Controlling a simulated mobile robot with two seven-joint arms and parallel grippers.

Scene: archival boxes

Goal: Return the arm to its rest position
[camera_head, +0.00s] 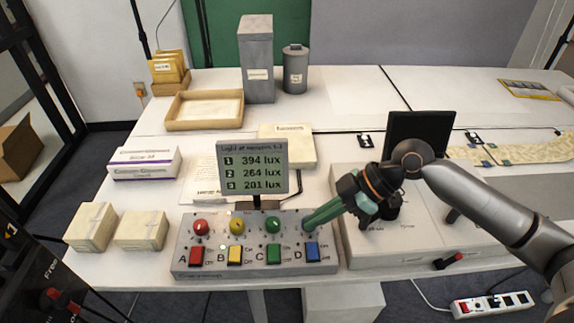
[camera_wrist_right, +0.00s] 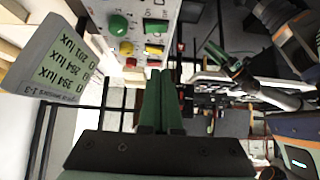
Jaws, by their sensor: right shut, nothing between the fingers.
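My right arm (camera_head: 490,205) reaches in from the right. Its gripper (camera_head: 308,226) has green fingers, pressed together and empty, with the tips over the knob spot above switch D on the grey control box (camera_head: 216,267). The tips hide that spot, and I cannot tell whether they touch it. In the right wrist view the shut fingers (camera_wrist_right: 161,98) point up the picture with nothing between them. The control box (camera_wrist_right: 150,12) is beyond them at the top. My left gripper is not seen.
A lux display (camera_head: 252,168) stands behind the control box, close to the right gripper. A black screen (camera_head: 420,130) and a pale platform (camera_head: 400,240) lie under and beside the arm. Small boxes (camera_head: 140,230) sit at left. A tray (camera_head: 204,110) and grey tall box (camera_head: 257,60) stand behind.

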